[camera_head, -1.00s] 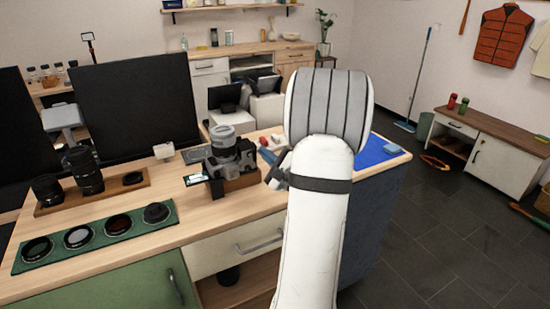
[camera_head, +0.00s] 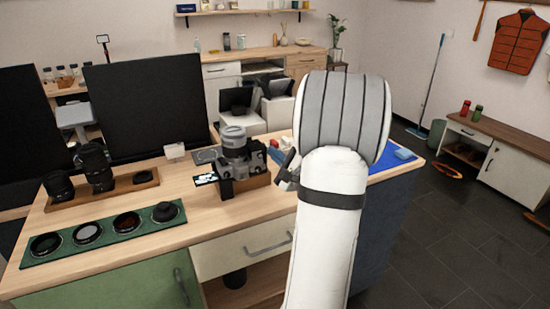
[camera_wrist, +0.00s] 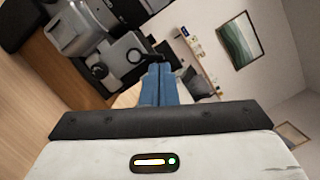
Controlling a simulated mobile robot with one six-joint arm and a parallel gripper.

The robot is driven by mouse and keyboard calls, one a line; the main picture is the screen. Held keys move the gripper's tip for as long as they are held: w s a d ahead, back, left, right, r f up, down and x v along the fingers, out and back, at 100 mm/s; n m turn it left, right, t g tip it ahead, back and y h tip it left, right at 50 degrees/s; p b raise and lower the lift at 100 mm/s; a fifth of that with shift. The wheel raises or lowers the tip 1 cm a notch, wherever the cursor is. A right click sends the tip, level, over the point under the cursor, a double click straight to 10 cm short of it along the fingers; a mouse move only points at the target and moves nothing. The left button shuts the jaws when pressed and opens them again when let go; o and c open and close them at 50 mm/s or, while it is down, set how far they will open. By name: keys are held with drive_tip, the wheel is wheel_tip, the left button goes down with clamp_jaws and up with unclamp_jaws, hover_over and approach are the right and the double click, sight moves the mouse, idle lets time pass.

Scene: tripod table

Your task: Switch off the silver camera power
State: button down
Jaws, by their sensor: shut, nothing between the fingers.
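The silver camera (camera_head: 242,160) with its pale lens pointing up rests on a wooden block on the workbench in the head view. In the wrist view the camera (camera_wrist: 125,58) fills the upper left, with its round dials and a dark lever showing. My gripper (camera_head: 282,178) is just right of the camera in the head view, largely hidden behind my white arm. In the wrist view my blue-grey fingers (camera_wrist: 158,72) are shut and empty, with their tips close to the camera's dial end. I cannot tell whether they touch it, nor the power switch's position.
A green mat (camera_head: 105,233) with several round filters and a wooden tray (camera_head: 110,193) with lenses lie left of the camera. A dark monitor (camera_head: 145,105) stands behind. A blue mat (camera_head: 388,170) lies at the bench's right end. The floor to the right is mostly clear.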

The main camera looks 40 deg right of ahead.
drive_tip(key=shift+n+b, duration=0.6)
drive_tip(key=shift+b, duration=0.25)
drive_tip(key=n+b, duration=0.1)
drive_tip(key=b, duration=0.1)
drive_tip(key=r+n+g+b, duration=0.1)
drive_tip(key=n+b, duration=0.1)
drive_tip(key=b, duration=0.1)
drive_tip(key=a+n+b, duration=0.1)
drive_tip(key=b, duration=0.1)
drive_tip(key=shift+w+r, duration=0.1)
drive_tip(key=shift+r, duration=0.15)
drive_tip(key=s+d+b, duration=0.1)
drive_tip(key=s+d, duration=0.3)
drive_tip(key=s, duration=0.7)
drive_tip(key=shift+y, duration=0.4)
